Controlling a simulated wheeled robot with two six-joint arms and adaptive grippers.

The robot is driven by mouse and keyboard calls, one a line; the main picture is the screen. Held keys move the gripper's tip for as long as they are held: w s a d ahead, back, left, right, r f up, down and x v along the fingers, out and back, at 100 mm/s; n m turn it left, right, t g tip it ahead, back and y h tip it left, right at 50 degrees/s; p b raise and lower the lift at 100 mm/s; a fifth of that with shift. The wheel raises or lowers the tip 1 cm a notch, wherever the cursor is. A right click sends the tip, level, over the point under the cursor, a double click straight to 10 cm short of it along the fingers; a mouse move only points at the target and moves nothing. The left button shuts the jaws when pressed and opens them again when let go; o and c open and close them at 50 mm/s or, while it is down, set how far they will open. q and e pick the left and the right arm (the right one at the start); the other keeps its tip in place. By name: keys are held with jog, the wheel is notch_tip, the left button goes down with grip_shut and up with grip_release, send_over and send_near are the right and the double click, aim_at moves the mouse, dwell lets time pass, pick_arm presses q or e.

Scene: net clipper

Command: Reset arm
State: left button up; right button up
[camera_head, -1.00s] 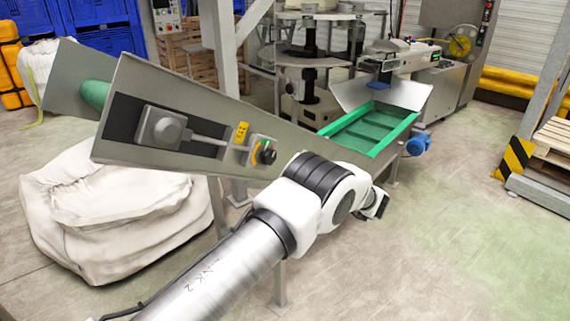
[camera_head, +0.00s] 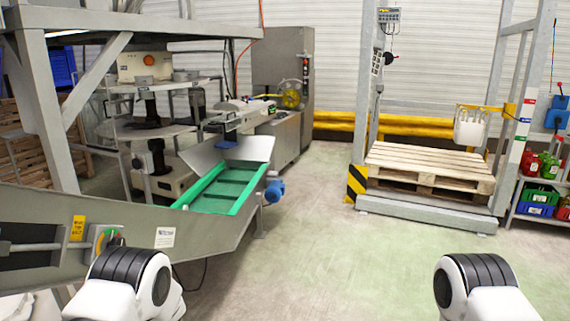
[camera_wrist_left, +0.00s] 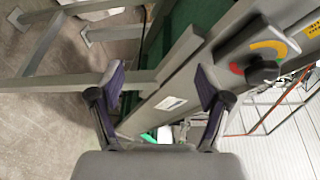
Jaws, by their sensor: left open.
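My left arm (camera_head: 130,285) shows at the bottom left in the head view, in front of the conveyor's grey side wall; its gripper is out of that view. In the left wrist view my left gripper (camera_wrist_left: 160,95) is open and empty, its two fingers apart. The conveyor side with a rotary knob (camera_wrist_left: 262,68) on a coloured dial lies just beyond the right finger. My right arm (camera_head: 475,290) shows at the bottom right in the head view; its gripper is not visible.
The conveyor (camera_head: 130,225) runs from the lower left to a green-framed tray (camera_head: 222,188) with a blue motor (camera_head: 274,191). A wooden pallet (camera_head: 430,167) sits in a metal frame at the right, beside shelves with coloured bins (camera_head: 538,202). The floor (camera_head: 325,240) between is clear.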

pick_arm(q)
jog(key=s+d+f+g+h, duration=0.1)
jog(key=s+d+f+h, duration=0.2)
jog(key=s+f+h, duration=0.35)
jog(key=s+d+f+g+h, duration=0.1)
jog(key=s+d+f+h, duration=0.2)
jog(key=s+f, duration=0.7)
jog(key=s+d+n+g+h, duration=0.2)
jog(key=s+d+n+g, duration=0.1)
jog(key=s, duration=0.7)
jog(key=s+d+r+n+g+h, duration=0.1)
jog(key=s+d+n+g+h, duration=0.2)
jog(key=s, duration=0.7)
jog(key=d+n, duration=0.2)
jog(key=d, duration=0.1)
jog(key=shift+s, duration=0.25)
jog(key=shift+h, duration=0.25)
